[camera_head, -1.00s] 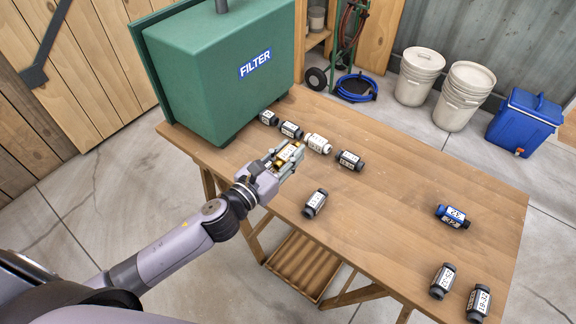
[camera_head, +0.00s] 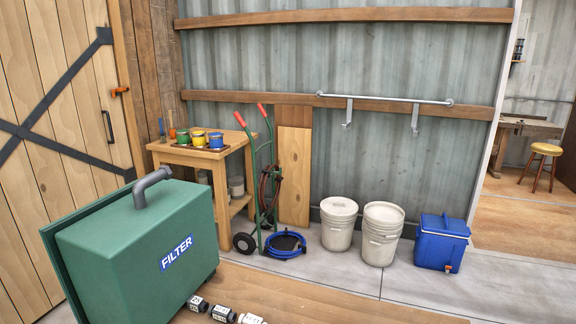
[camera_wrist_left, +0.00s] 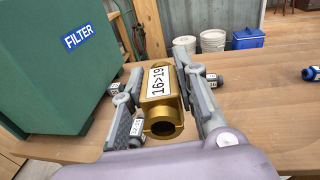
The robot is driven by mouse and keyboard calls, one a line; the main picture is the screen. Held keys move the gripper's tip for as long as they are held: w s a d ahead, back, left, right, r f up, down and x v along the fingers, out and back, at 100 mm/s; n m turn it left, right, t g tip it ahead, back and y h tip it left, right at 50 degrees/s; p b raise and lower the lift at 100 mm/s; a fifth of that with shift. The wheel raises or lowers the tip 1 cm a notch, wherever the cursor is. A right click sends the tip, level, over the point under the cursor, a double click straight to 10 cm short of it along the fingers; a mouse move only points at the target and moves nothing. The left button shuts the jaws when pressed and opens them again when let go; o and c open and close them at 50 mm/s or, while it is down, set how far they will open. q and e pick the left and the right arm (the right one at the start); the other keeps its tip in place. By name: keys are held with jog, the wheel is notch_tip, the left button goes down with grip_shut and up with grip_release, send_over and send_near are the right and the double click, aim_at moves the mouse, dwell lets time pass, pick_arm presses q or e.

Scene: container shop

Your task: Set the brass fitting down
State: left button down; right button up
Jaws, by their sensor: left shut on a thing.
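The brass fitting (camera_wrist_left: 162,103) is a gold cylinder with a white label reading 16>19. In the left wrist view my left gripper (camera_wrist_left: 160,80) is shut on it, with one finger on each side. The fitting's open end faces the camera. The wooden table (camera_wrist_left: 262,108) lies beneath; I cannot tell from this view whether the fitting touches it. In the head view the table's far edge (camera_head: 345,305) shows at the bottom, and neither gripper is in that picture.
The green FILTER box (camera_head: 140,245) stands on the table's left. Dark fittings (camera_head: 197,303) and a white one (camera_head: 250,318) lie beside it. A blue fitting (camera_wrist_left: 311,73) lies at the right. Buckets (camera_head: 338,222) and a blue cooler (camera_head: 441,242) stand on the floor behind.

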pick_arm(q)
jog(key=s+a+r+n+y, duration=0.1)
jog(key=s+a+n+y, duration=0.1)
jog(key=s, duration=0.4)
jog(key=shift+s+a+y, duration=0.35)
jog(key=shift+a+y, duration=0.35)
jog(key=shift+a, duration=0.1)
jog(key=shift+w, duration=0.1)
jog(key=w+d+h, duration=0.1)
jog(key=w, duration=0.1)
jog(key=w+d+m+h, duration=0.1)
jog(key=w, duration=0.2)
jog(key=w+d+m+h, duration=0.1)
jog(key=w+d+h, duration=0.1)
jog(key=w, duration=0.1)
jog(key=shift+d+f, duration=0.1)
jog(key=shift+f, duration=0.05)
jog(key=w+r+m+h, duration=0.1)
jog(key=w+m+h, duration=0.1)
jog(key=w, duration=0.4)
jog(key=shift+w+d+g, duration=0.15)
jog(key=shift+w+g, duration=0.15)
jog(key=shift+w, duration=0.1)
jog(key=shift+r, duration=0.1)
